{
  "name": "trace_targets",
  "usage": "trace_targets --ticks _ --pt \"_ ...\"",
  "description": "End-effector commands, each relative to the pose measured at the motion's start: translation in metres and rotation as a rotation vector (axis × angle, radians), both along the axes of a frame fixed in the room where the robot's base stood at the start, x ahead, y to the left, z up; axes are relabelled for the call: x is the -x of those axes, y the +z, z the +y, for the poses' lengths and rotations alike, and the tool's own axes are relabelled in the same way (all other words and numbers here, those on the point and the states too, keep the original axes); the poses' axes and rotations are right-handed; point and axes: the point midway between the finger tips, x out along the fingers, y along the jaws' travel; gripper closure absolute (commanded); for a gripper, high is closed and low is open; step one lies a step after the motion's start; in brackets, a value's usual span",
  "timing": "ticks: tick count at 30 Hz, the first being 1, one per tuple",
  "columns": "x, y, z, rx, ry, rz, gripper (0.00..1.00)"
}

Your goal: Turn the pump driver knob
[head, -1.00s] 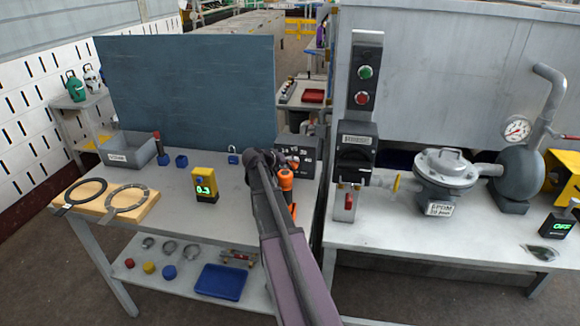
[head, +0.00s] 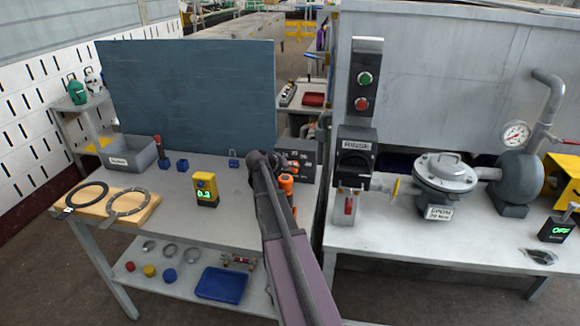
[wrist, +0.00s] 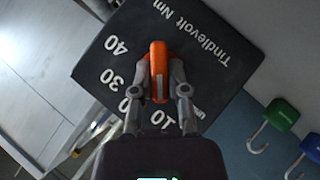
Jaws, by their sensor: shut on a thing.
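The pump driver is a black box with white lettering "Tindlevolt Nm" and a scale including 10, 30 and 40, seen close up in the wrist view (wrist: 205,72). Its orange knob (wrist: 158,58) stands on the lettered face. My gripper (wrist: 160,74) is shut on the knob, with one finger on each side of it. The knob's long axis runs nearly up and down in the wrist picture. In the head view the driver (head: 308,158) is at the right end of the left bench, partly hidden by my arm. The knob's contact is not clear there.
A yellow meter (head: 205,190) with a green display stands left of my arm. Flange rings lie on a wooden board (head: 148,212). A panel labelled RINSE (head: 355,150) and a pump body (head: 445,178) are on the right bench. The left bench's middle is mostly clear.

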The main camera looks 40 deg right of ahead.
Motion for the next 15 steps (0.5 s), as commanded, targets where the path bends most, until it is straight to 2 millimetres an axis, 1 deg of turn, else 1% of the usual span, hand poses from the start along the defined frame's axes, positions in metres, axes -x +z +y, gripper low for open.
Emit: trace_targets --ticks 1,10,11,12,14,15 --pt "0.0011 0.0023 -0.0009 -0.009 -0.002 -0.012 1.0" --pt "0.0003 0.0006 -0.001 -0.017 -0.003 -0.021 1.0" --pt "0.0003 0.0006 -0.001 -0.017 -0.003 -0.021 0.74" --pt "0.0004 0.0006 -0.001 -0.017 -0.003 -0.021 0.62" --pt "0.0004 0.0006 -0.0009 -0.017 -0.003 -0.021 0.46" --pt "0.0003 0.0005 -0.0008 -0.017 -0.003 -0.021 0.46"
